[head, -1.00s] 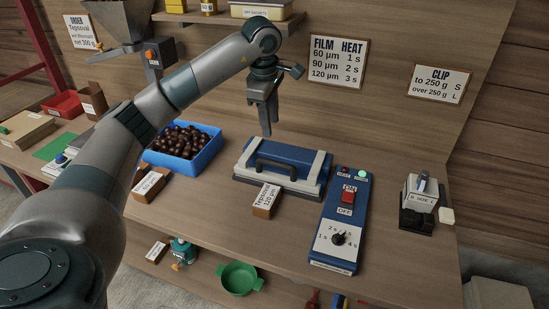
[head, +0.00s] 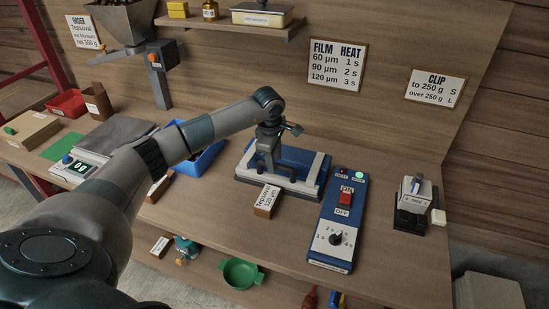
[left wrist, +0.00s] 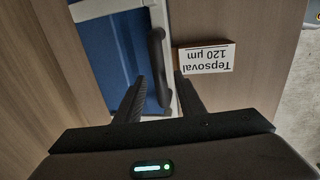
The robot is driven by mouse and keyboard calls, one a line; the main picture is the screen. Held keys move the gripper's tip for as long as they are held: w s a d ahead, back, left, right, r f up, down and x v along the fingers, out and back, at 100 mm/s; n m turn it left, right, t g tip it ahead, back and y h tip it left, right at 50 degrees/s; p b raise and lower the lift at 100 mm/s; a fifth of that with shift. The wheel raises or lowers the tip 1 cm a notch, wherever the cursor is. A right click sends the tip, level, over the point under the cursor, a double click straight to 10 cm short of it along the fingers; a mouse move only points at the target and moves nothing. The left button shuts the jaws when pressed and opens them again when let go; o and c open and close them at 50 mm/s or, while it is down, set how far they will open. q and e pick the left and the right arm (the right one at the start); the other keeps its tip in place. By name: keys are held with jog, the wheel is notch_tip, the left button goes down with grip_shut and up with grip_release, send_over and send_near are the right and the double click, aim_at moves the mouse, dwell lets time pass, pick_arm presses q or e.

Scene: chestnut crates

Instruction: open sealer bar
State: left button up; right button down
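The heat sealer is a blue body with a light frame (head: 318,172); its blue top also shows in the left wrist view (left wrist: 108,50). Its bar lies down flat, with a dark handle (left wrist: 156,55) on it. My left gripper (head: 270,172) is lowered over the sealer. In the left wrist view my left gripper (left wrist: 160,82) is open, with one finger on each side of the handle and gaps visible. In the head view the gripper hides most of the handle. My right gripper is not in view.
A Tepsovai 120 µm box (head: 267,201) stands right in front of the sealer. The blue control box (head: 331,245) with red switch and dial is to its right. A clip device (head: 412,207) stands further right. A blue bin (head: 207,160) is partly behind my arm.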

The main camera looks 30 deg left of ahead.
pick_arm(q)
jog(key=shift+w+f, duration=0.1)
jog(key=shift+f, duration=0.3)
grip_shut()
jog(key=shift+a, duration=0.1)
